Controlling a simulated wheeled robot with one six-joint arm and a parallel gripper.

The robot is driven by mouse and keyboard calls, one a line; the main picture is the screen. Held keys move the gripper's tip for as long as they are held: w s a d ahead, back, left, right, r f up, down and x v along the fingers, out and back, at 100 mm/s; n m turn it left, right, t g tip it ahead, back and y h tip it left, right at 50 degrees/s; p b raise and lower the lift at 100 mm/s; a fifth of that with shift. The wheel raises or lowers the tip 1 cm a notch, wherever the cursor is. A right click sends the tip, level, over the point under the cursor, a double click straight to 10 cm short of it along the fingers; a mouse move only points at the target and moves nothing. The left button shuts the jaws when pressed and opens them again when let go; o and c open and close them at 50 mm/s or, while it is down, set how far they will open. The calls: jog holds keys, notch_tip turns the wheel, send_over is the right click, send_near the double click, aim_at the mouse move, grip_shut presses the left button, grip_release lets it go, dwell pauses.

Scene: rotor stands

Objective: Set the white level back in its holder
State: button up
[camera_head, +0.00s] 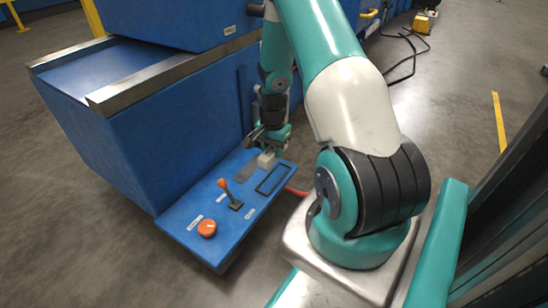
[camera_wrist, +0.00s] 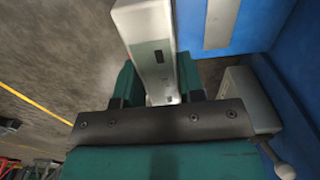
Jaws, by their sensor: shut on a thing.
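The white level (camera_wrist: 148,45) is a long pale block with a small dark window. In the wrist view it stands between the two teal fingers of my gripper (camera_wrist: 158,75), which is shut on it. In the head view, my gripper (camera_head: 268,146) is over the far end of the blue panel, and the pale end of the level (camera_head: 266,160) shows just below it. A black rectangular frame (camera_head: 262,189) lies on the panel right beside it; I cannot tell if this is the holder. Whether the level touches the panel is unclear.
The blue panel (camera_head: 190,213) carries an orange knob (camera_head: 207,228) and a lever with an orange ball (camera_head: 222,183). A tall blue machine (camera_head: 160,130) rises directly behind it. A grey block (camera_wrist: 250,98) with a ball-ended lever (camera_wrist: 284,170) is close right of my gripper.

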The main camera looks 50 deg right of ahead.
jog(key=shift+s+d+f, duration=0.1)
jog(key=shift+d+f, duration=0.1)
jog(key=shift+f, duration=0.05)
notch_tip(320, 180, down, 5)
jog(key=b, duration=0.5)
jog(key=shift+f, duration=0.3)
jog(key=shift+a+p, duration=0.15)
jog(key=shift+p, duration=0.6)
jog(key=shift+f, duration=0.2)
dwell(0.7)
jog(key=shift+f+b, duration=0.45)
jog(key=shift+f, duration=0.35)
jog(key=shift+f, duration=0.25)
